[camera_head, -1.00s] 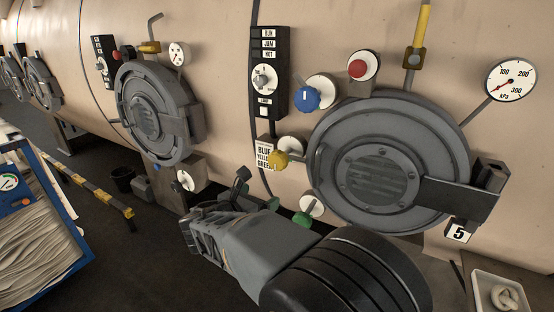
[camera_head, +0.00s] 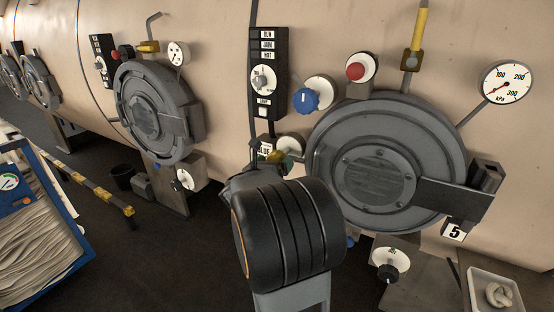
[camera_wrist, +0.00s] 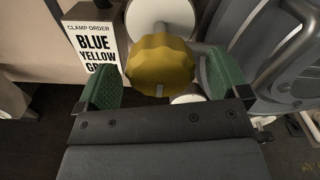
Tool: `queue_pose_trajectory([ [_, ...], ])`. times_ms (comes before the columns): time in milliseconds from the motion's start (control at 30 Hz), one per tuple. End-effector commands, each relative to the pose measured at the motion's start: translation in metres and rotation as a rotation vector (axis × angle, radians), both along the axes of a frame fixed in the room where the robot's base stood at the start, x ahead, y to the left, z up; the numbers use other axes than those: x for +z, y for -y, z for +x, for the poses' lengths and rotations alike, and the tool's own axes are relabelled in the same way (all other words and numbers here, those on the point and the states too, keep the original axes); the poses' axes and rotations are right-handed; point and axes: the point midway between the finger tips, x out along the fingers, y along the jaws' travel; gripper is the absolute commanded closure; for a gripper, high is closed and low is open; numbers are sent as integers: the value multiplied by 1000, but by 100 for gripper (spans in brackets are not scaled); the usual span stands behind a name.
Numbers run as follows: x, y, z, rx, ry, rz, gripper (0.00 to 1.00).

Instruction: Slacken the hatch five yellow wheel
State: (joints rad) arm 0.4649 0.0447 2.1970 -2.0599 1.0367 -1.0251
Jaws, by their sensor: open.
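The hatch with the number 5 plate (camera_head: 454,232) is the large round grey door (camera_head: 385,170) at the right in the head view. Its yellow wheel (camera_wrist: 159,62) shows in the wrist view as a scalloped knob in front of a white disc (camera_wrist: 160,15). My gripper (camera_wrist: 150,82) is open, with its green-padded fingers on either side of the yellow wheel's near part. I cannot tell whether the pads touch it. In the head view my arm hides most of the yellow wheel.
A clamp order label (camera_wrist: 95,50) reads blue, yellow, and a partly hidden third word. A pressure gauge (camera_head: 507,82) is at the right. A white tray (camera_head: 492,292) stands lower right.

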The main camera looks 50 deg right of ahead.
Motion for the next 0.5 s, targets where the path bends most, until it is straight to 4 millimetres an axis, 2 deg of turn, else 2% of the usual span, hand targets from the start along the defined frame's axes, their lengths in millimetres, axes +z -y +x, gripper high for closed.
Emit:
queue_pose_trajectory([
  [200,0,15,3,-1,0,0,7],
  [500,0,18,4,0,0,0,7],
])
